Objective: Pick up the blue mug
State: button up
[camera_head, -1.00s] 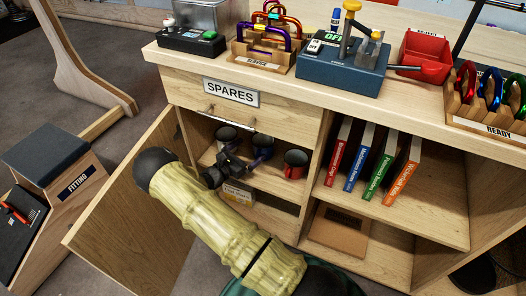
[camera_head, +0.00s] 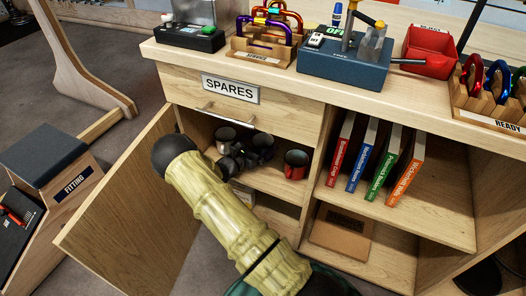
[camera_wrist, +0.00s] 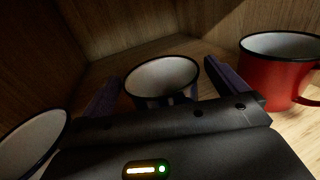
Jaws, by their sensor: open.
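The blue mug (camera_wrist: 162,78) stands upright on the cabinet shelf (camera_head: 262,181), with a pale inside and a dark rim. In the head view the blue mug (camera_head: 264,143) is mostly hidden behind my gripper (camera_head: 246,156). In the wrist view my gripper (camera_wrist: 160,82) is open, with one finger on each side of the blue mug. The lower part of the mug is hidden by the gripper body, and I cannot tell whether the fingers touch it.
A red mug (camera_wrist: 272,75) stands close on the right and a dark grey mug (camera_head: 226,136) on the left. The open cabinet door (camera_head: 128,210) is left of my arm. The drawer marked SPARES (camera_head: 236,100) is above. Books (camera_head: 372,160) stand in the right compartment.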

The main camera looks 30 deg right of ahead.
dwell(0.4)
jog(key=c, duration=1)
jog(key=shift+r, duration=0.1)
jog(key=shift+r+p, duration=0.4)
jog(key=shift+r, duration=0.15)
jog(key=s+a+p, duration=0.2)
jog(key=s+a, duration=0.1)
jog(key=s, duration=0.2)
jog(key=s+a+r+p, duration=0.1)
jog(key=s+a+p, duration=0.1)
jog(key=s, duration=0.3)
jog(key=s+a+r+p, duration=0.1)
jog(key=s+a+p, duration=0.1)
jog(key=s+a, duration=0.3)
jog(key=shift+r, duration=0.15)
